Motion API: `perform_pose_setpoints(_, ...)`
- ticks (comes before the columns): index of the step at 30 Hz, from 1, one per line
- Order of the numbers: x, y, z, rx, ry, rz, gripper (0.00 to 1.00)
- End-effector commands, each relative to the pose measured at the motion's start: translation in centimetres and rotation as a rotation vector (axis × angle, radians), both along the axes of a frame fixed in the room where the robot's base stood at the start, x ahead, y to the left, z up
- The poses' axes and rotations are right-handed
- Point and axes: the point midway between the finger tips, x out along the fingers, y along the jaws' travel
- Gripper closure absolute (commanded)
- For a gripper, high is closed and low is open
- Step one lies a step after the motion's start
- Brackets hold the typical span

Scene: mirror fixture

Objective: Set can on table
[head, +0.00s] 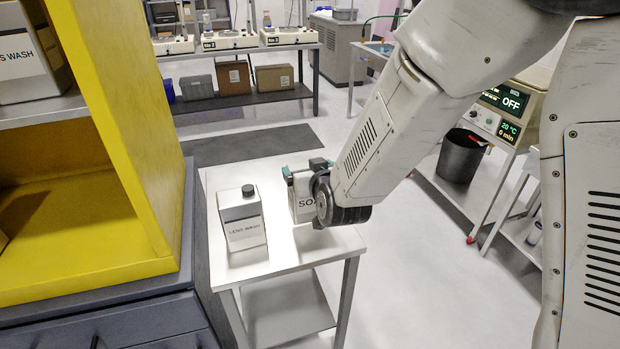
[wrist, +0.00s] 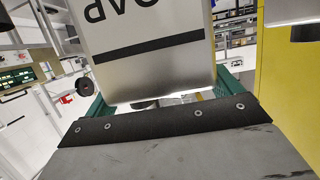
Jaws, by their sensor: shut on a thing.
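A pale metal can with "SOAP" lettering (head: 303,200) is held in my gripper (head: 304,170), over the right part of the small white table (head: 292,253). My arm hides part of the can. In the wrist view the can (wrist: 150,75) sits between the teal fingers, its lettering upside down and a dark stripe below it. The can looks about upright; I cannot tell whether its base touches the table.
A white "LENS WASH" container (head: 242,220) with a black cap stands on the table, left of the held can. A yellow shelf unit (head: 140,150) rises at the left. The table's front right is clear. A dark bin (head: 461,156) stands on the floor at right.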

Motion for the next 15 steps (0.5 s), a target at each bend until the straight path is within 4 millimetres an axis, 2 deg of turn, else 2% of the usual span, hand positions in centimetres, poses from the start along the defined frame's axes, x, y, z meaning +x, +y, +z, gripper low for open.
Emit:
perform_pose_setpoints(1, -0.2, 0.2, -1.2, -0.004, 0.006, 0.004, 0.80)
perform_pose_setpoints(3, -0.2, 0.4, -2.2, -0.004, 0.005, 0.007, 0.80)
perform_pose_setpoints(6, -0.2, 0.4, -3.2, -0.003, 0.002, 0.007, 0.80)
perform_pose_setpoints(15, -0.2, 0.5, -3.3, -0.001, 0.001, 0.009, 0.80)
